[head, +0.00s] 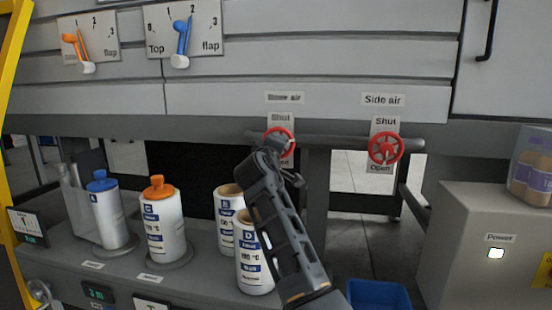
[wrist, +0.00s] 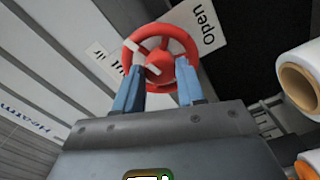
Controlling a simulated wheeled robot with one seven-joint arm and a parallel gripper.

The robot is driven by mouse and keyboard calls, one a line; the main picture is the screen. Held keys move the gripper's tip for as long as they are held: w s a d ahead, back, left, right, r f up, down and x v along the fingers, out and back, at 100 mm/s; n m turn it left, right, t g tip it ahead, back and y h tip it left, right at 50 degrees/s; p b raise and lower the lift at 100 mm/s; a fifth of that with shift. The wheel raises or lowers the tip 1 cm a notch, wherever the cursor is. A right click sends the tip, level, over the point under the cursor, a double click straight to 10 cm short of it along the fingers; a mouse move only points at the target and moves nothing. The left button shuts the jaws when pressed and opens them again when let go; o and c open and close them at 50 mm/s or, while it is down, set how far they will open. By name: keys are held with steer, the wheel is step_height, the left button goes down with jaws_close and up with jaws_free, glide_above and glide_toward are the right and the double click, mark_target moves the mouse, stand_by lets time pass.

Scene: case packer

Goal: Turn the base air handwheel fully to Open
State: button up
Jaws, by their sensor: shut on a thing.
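The red base air handwheel (head: 284,131) is on the pipe under its blurred label (head: 285,97) in the head view, partly hidden by my arm. "Shut" stands above it. In the wrist view the wheel (wrist: 161,30) fills the upper middle, with one white mark on its rim and another on a spoke. My gripper (wrist: 158,88) has its two blue fingers on either side of the wheel's lower part, shut on it. The "Open" plate (wrist: 203,28) shows behind the wheel. In the head view my gripper (head: 276,157) reaches up to the wheel from below.
A second red wheel (head: 386,148) labelled "Side air" is to the right on the same pipe (head: 335,142). Several bottles stand on the shelf at left, the D bottle (head: 253,270) close beside my arm. A power box (head: 492,225) and a blue bin (head: 378,294) are at right.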

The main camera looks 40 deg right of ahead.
steer(key=shift+w+a+f+m+b, duration=0.1)
steer(key=shift+m+b, duration=3.85)
steer(key=shift+m, duration=1.3)
steer(key=shift+w+f+m+b, duration=0.1)
steer(key=shift+m+b, duration=3.85)
steer(key=shift+m, duration=1.3)
steer(key=o, duration=1.1)
steer(key=shift+r, duration=0.15)
steer(key=shift+c, duration=0.2)
steer(key=shift+s, duration=0.1)
steer(key=p+v, duration=0.1)
steer(key=v, duration=0.6)
steer(key=shift+s+a, duration=0.2)
steer(key=shift+a, duration=0.1)
